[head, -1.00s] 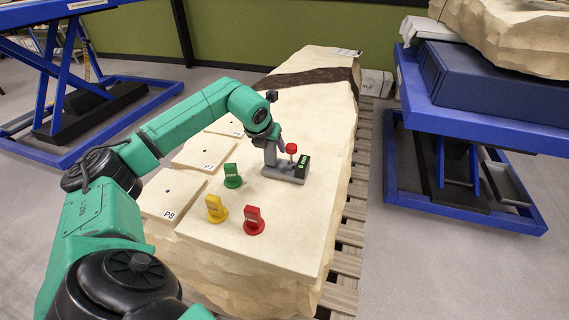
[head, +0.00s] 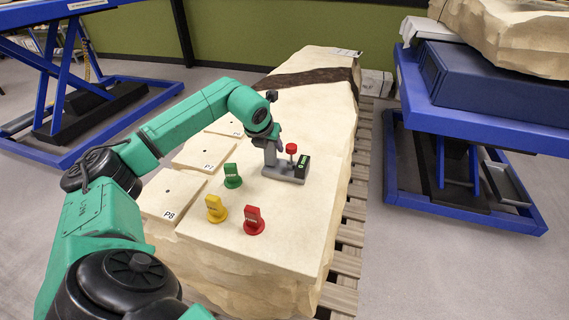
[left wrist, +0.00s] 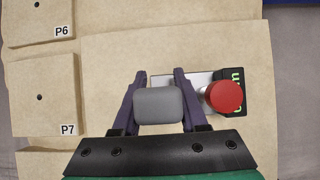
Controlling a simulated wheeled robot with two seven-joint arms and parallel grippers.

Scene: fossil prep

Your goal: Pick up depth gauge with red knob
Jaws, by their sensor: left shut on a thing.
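The depth gauge (head: 285,176) has a grey base, a red knob (head: 291,148) and a black box with a green display at its right end. It stands on the pale stone block, with its base level on the surface. My left gripper (head: 271,146) is shut on the gauge's grey upright. In the left wrist view my left gripper (left wrist: 158,88) has one dark finger on each side of the rounded grey top (left wrist: 159,105). The red knob also shows there (left wrist: 224,96), just right of the fingers. My right gripper is not in view.
Green (head: 232,176), yellow (head: 216,208) and red (head: 254,220) markers stand on the block in front of the gauge. Flat plates, one marked P8 (head: 171,195), lie along its left side. A blue lift table (head: 480,120) stands right.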

